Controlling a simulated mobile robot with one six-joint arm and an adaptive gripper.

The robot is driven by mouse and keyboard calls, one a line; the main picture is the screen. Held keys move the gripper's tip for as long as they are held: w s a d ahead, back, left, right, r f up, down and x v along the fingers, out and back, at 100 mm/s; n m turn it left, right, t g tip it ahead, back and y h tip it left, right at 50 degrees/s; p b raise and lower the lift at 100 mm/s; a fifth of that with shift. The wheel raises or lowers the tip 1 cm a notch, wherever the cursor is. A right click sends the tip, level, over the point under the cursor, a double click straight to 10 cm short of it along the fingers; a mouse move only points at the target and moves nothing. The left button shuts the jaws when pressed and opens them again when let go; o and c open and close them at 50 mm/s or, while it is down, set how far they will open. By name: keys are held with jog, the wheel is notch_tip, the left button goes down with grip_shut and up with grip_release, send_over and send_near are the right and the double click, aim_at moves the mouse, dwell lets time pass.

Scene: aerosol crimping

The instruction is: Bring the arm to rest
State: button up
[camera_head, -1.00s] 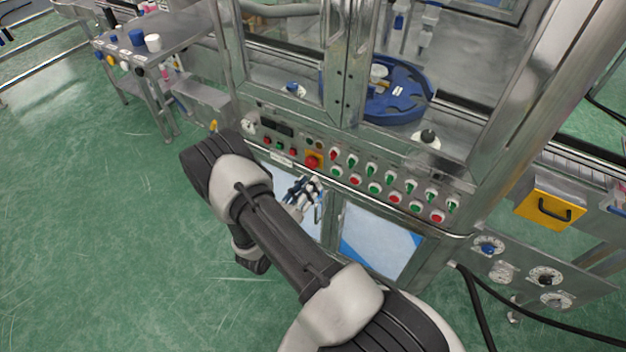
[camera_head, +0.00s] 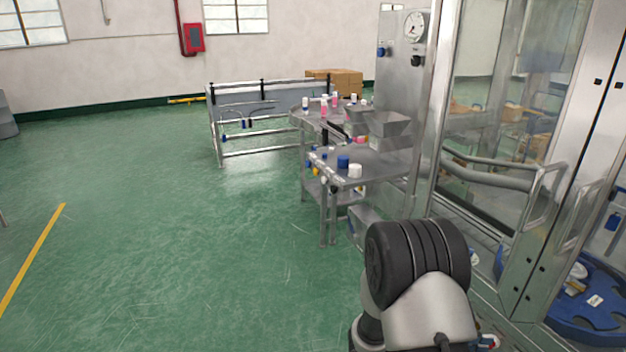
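My arm (camera_head: 420,300) shows only in part, at the lower right of the head view: a dark ribbed joint above a pale grey link. The rest of the arm runs out of the bottom edge. I cannot make out my gripper, so its state and anything in it are hidden.
The steel machine with glass doors (camera_head: 500,120) fills the right side, close to my arm, with a blue turntable (camera_head: 590,310) inside. A metal table (camera_head: 375,168) with blue and white caps stands beyond the arm. Green floor (camera_head: 170,240) is open at left, with a yellow line (camera_head: 35,255).

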jog(key=s+a+r+m+g+y, duration=0.1)
jog(key=s+a+r+m+y, duration=0.25)
jog(key=s+r+m, duration=0.2)
jog(key=s+a+r+m+g+y, duration=0.1)
jog(key=s+a+r+m+y, duration=0.2)
jog(key=s+r+m+y, duration=0.3)
jog(key=s+a+r+m+t+y, duration=0.2)
jog(key=s+a+m+t+y, duration=0.1)
jog(key=a, duration=0.4)
jog(key=s+a+r+m+t+y, duration=0.3)
jog(key=a+m+t+y, duration=0.1)
jog(key=a, duration=0.4)
jog(key=shift+r, duration=0.15)
jog(key=shift+a+m, duration=0.1)
jog(key=shift+m, duration=0.15)
